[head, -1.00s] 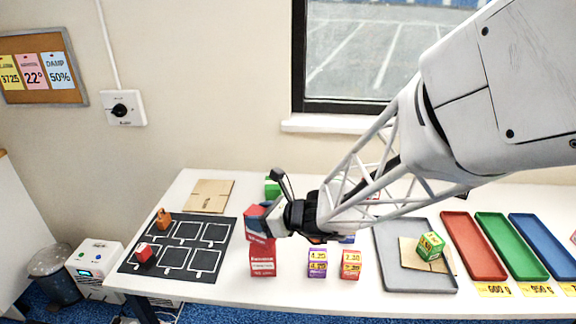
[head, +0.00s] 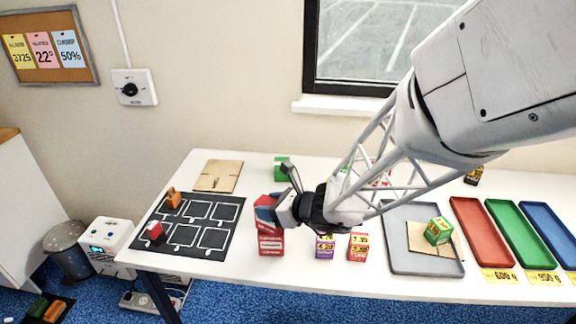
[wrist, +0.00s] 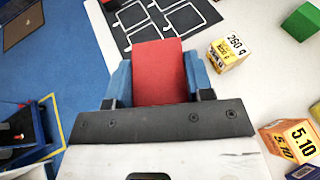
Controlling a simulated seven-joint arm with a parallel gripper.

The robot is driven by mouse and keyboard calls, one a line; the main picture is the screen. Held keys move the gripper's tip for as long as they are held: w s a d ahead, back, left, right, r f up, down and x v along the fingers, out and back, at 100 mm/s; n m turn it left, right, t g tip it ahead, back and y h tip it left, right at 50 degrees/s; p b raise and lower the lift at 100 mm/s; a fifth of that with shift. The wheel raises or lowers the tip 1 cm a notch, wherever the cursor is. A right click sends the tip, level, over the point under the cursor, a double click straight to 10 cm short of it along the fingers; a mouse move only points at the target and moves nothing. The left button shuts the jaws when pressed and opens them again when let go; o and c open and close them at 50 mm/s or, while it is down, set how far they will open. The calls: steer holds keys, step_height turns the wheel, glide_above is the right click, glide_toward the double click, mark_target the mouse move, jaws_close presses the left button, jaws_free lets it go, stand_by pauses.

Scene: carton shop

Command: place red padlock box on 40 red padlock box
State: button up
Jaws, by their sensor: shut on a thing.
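My gripper (head: 270,211) is at the front middle of the table in the head view. It is shut on a red box (head: 265,202), partly hidden by the blue fingers. In the wrist view the plain red face of the held box (wrist: 158,70) sits between the two fingers (wrist: 158,92). Directly below in the head view stands another red box (head: 271,244) with a pale label. I cannot tell whether the held box touches it. The lower box is hidden in the wrist view. No padlock print or "40" is readable on either.
A purple-and-yellow box (head: 325,246) and a red priced box (head: 358,247) stand just to the right. A black outlined mat (head: 225,212) lies left, with a small red block (head: 154,230) and an orange one (head: 173,197). A grey tray (head: 420,268) lies right.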

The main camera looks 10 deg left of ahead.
steer(key=shift+f, duration=0.1)
steer(key=o, duration=1.1)
steer(key=shift+v, duration=6.05)
steer(key=shift+a, duration=0.1)
steer(key=shift+s, duration=0.1)
